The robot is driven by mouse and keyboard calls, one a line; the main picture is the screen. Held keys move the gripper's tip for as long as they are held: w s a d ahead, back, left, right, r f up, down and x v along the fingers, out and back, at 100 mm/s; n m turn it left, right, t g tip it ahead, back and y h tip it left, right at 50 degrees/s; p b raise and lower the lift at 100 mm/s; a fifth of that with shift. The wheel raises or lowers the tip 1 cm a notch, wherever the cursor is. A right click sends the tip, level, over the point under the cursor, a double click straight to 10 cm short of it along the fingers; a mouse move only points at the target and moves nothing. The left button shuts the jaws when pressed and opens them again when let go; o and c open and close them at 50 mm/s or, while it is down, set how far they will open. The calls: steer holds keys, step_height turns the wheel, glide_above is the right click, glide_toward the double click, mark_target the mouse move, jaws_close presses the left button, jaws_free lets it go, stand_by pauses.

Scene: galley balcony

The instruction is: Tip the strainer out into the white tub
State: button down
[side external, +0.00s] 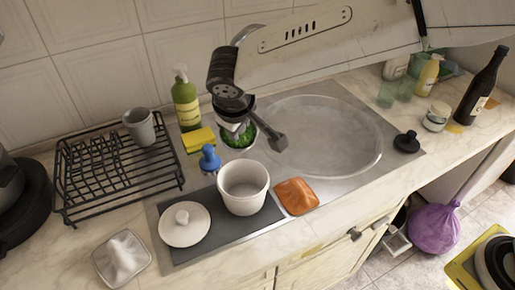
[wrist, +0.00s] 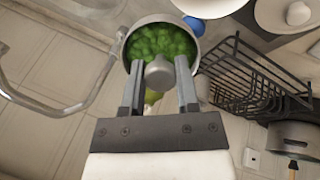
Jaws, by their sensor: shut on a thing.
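The strainer, a round grey bowl (wrist: 122,44) in the wrist view, holds a heap of green pieces (wrist: 162,40). My gripper (wrist: 159,72) is shut on the strainer's grey, rounded grip, with one finger on each side. In the side view my gripper (side external: 238,122) is above the counter at the sink's left edge, and green pieces (side external: 238,138) show under it; most of the strainer is hidden there. The white tub (side external: 243,190) stands open on a dark mat, in front of and below the gripper. Its edge also shows in the wrist view (wrist: 212,6).
A blue knobbed object (side external: 210,158) and yellow sponge (side external: 199,140) stand left of the strainer. A white lid (side external: 185,226) lies left of the tub, an orange cloth (side external: 297,196) right. A black rack (side external: 110,170) is far left. The sink basin (side external: 330,135) looks empty.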

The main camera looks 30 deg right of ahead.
steer(key=shift+s+a+f+t+h, duration=0.2)
steer(key=shift+s+f+t, duration=0.3)
steer(key=shift+t, duration=0.5)
steer(key=shift+s+a+f+t+h, duration=0.1)
steer(key=shift+s+f+t+h, duration=0.3)
steer(key=shift+f+t, duration=0.45)
steer(key=shift+s+a+f+t+h, duration=0.15)
steer(key=shift+s+f+t, duration=0.25)
steer(key=shift+t, duration=0.75)
steer(key=shift+s, duration=0.1)
steer(key=shift+t, duration=0.3)
steer(key=shift+s+r+t+h, duration=0.15)
steer(key=shift+s+t+h, duration=0.05)
steer(key=shift+t+h, duration=0.15)
steer(key=shift+s+m+t, duration=0.2)
steer(key=shift+m+t, duration=0.1)
steer(key=shift+t, duration=0.35)
steer(key=shift+r, duration=0.1)
